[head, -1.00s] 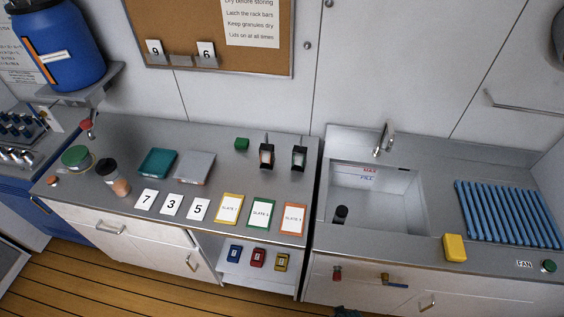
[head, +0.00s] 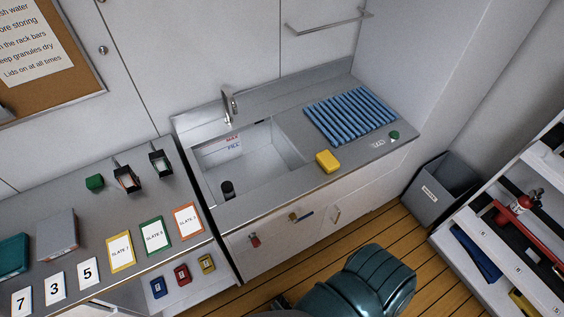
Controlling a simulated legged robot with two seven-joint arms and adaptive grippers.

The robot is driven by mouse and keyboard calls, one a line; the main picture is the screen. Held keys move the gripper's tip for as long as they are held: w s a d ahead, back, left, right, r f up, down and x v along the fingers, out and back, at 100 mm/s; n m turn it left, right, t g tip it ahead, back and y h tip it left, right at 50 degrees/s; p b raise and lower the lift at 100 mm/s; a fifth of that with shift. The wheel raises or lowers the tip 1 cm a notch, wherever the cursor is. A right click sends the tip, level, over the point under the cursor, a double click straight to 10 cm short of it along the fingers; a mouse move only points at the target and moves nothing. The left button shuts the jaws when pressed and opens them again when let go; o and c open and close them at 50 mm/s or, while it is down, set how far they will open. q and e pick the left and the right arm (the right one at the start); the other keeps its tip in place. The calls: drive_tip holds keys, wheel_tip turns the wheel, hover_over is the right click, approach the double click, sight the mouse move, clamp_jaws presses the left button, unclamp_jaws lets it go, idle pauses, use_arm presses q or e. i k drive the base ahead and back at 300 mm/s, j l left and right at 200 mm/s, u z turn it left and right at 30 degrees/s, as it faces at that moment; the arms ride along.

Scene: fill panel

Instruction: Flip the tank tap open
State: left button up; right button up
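Two small fittings sit on the front of the sink cabinet: a red one (head: 254,240) on the left and a brass one with a blue lever (head: 300,217) to its right. I cannot tell which, if either, is the tank tap. The silver sink faucet (head: 229,105) stands behind the basin (head: 262,150), which has MAX and FILL marks on its inner wall. The blue tank on the wall is outside this view. Neither gripper shows; a teal part of my own body is at the bottom.
A black cylinder (head: 227,189) stands in the basin. A yellow block (head: 327,161) and a blue rack (head: 350,115) lie on the counter.

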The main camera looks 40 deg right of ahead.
sight(295, 221)
drive_tip(key=l+z, duration=0.15)
drive_tip(key=z, duration=0.3)
drive_tip(key=l+z, duration=0.2)
drive_tip(key=z, duration=0.2)
drive_tip(key=l+z, duration=0.15)
drive_tip(key=z, duration=0.3)
